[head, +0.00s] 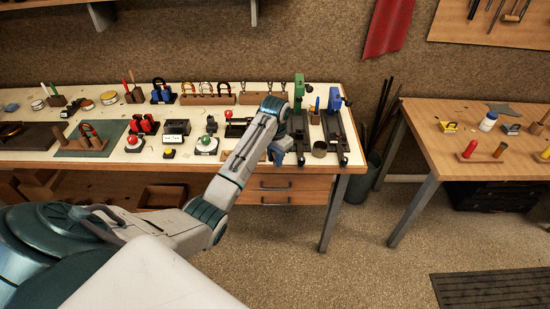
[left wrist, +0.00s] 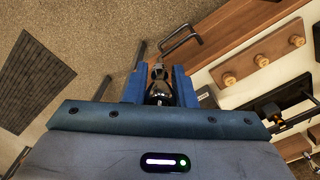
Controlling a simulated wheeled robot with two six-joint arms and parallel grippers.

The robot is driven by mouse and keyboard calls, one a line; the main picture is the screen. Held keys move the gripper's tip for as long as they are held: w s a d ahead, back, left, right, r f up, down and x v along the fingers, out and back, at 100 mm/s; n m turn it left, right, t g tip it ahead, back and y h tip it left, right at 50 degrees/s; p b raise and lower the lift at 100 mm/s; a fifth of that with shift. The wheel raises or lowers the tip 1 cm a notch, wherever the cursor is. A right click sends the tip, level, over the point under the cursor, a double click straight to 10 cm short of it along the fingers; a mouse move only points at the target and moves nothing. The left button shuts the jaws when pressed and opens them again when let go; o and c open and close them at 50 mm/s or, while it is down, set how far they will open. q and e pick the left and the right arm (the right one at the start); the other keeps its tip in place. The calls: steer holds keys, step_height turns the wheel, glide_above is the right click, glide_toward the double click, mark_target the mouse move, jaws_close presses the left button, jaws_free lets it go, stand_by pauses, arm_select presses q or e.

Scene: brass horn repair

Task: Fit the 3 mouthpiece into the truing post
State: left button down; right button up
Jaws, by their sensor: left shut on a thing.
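My left gripper (head: 278,155) is over the front edge of the long workbench, near its right end. In the left wrist view its two blue fingers (left wrist: 159,88) are shut on a small dark, shiny piece with a silvery tip, which looks like the mouthpiece (left wrist: 158,86). The piece is partly hidden between the fingers and cannot be made out in the head view. I cannot tell for sure which thing is the truing post. A green-topped stand (head: 299,92) and a blue-topped stand (head: 335,102) are at the bench's right end. My right gripper is not in view.
The workbench (head: 110,164) carries many small tools and racks. A wooden block with round pegs (left wrist: 262,60) shows in the left wrist view. A second table (head: 440,150) stands right, across open floor.

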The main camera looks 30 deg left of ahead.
arm_select(q)
steer(key=shift+r, duration=2)
